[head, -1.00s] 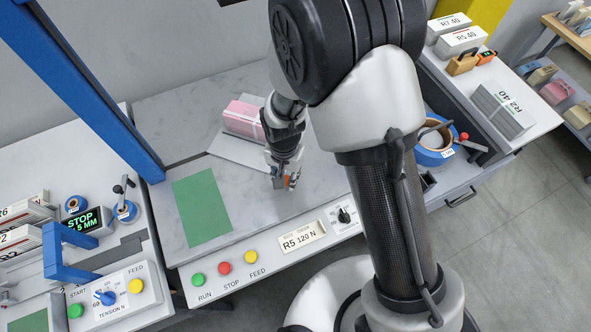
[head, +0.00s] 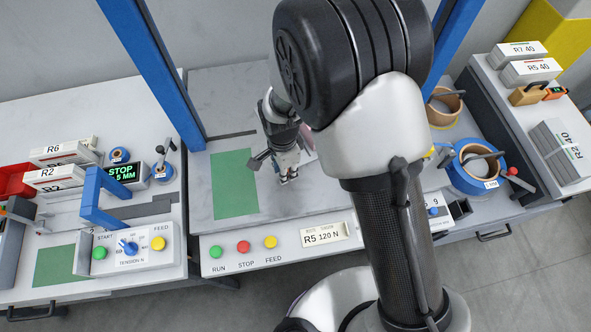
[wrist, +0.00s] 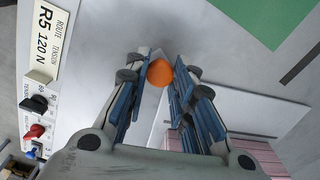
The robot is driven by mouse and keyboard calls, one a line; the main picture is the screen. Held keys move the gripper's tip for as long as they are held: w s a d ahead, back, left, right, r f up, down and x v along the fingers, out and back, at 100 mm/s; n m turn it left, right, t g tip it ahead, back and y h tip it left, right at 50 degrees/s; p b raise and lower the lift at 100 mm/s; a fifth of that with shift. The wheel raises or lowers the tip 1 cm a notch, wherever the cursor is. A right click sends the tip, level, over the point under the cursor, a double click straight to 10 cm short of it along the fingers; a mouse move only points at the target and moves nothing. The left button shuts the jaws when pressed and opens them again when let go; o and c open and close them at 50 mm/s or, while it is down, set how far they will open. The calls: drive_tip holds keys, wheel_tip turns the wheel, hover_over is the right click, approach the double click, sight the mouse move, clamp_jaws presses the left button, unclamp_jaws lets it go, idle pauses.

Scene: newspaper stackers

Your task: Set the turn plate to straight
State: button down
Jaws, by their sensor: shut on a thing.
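My gripper (wrist: 159,62) is shut on an orange knob (wrist: 160,74), which shows between its two fingers in the wrist view. In the head view my gripper (head: 290,178) is low over the grey table, right of the green mat (head: 234,185). The turn plate (wrist: 265,112) is a pale flat plate beside the fingers in the wrist view. A pink bundle (wrist: 247,150) lies on it, partly behind my gripper. In the head view my arm hides most of the plate, and only a sliver of the pink bundle (head: 307,136) shows.
A front panel with RUN, STOP and FEED buttons (head: 243,247) and an R5 120 N label (head: 324,234) runs along the table edge. Blue posts (head: 155,75) rise behind. A blue strap reel (head: 477,169) stands right. A dark slot (head: 232,135) lies above the mat.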

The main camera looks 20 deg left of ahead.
drive_tip(key=shift+a+m, duration=1.1)
drive_tip(key=shift+a, duration=0.9)
drive_tip(key=shift+w+a+m, duration=0.15)
drive_tip(key=shift+a+m, duration=0.45)
drive_tip(key=shift+a, duration=0.45)
drive_tip(key=c, duration=1.4)
unclamp_jaws()
drive_tip(key=shift+o, duration=0.3)
wheel_tip(320, 180, up, 12)
